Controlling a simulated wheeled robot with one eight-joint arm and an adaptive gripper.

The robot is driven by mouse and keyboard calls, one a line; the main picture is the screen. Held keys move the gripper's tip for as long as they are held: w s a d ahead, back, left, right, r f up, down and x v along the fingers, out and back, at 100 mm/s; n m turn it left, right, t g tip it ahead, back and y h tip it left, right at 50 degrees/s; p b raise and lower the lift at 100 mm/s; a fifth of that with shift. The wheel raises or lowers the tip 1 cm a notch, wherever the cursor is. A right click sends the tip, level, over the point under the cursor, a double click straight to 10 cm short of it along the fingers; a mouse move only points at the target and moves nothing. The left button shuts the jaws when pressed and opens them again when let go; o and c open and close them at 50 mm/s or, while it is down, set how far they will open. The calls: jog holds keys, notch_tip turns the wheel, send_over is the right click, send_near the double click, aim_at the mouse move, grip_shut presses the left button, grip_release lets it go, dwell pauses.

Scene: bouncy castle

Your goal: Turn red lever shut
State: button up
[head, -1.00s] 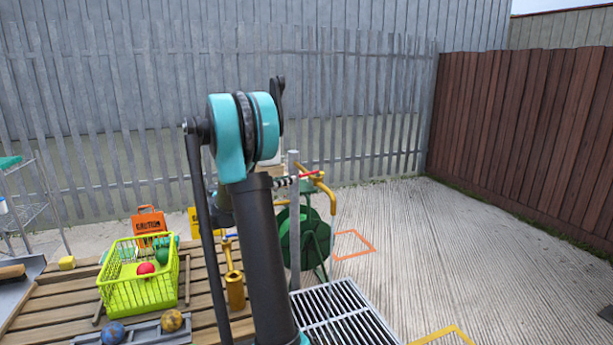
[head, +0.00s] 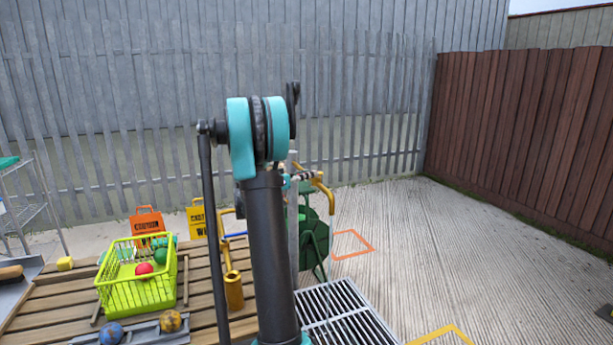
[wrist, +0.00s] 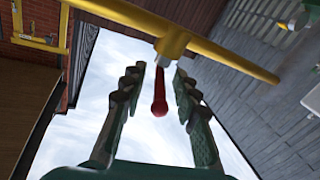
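The red lever (wrist: 160,95) shows in the wrist view, hanging from a fitting on a yellow pipe (wrist: 225,58). My gripper (wrist: 158,74) is open, with one finger on each side of the lever. There is a visible gap between the lever and each finger. In the head view the yellow pipe (head: 323,190) stands just right of my arm. The red lever cannot be made out there, and my gripper is mostly hidden behind my arm.
A wooden pallet-like table (head: 60,310) at lower left carries a lime basket (head: 135,290) with balls and a yellow cylinder (head: 234,292). A green drum-like object (head: 312,235) stands behind the pipe. A metal grate (head: 340,310) lies at front. Open concrete lies to the right.

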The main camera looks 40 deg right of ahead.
grip_shut()
jog(key=shift+w+m+g+y, duration=0.1)
jog(key=shift+w+m+g, duration=0.15)
jog(key=shift+m+g, duration=0.5)
jog(key=shift+w+m+g+y, duration=0.1)
jog(key=shift+w+m+g, duration=0.3)
jog(key=shift+g, duration=0.65)
jog(key=shift+w+m+g+y, duration=0.1)
jog(key=shift+w+m+g, duration=0.05)
jog(key=shift+m+g, duration=0.65)
jog(key=shift+o, duration=0.6)
grip_release()
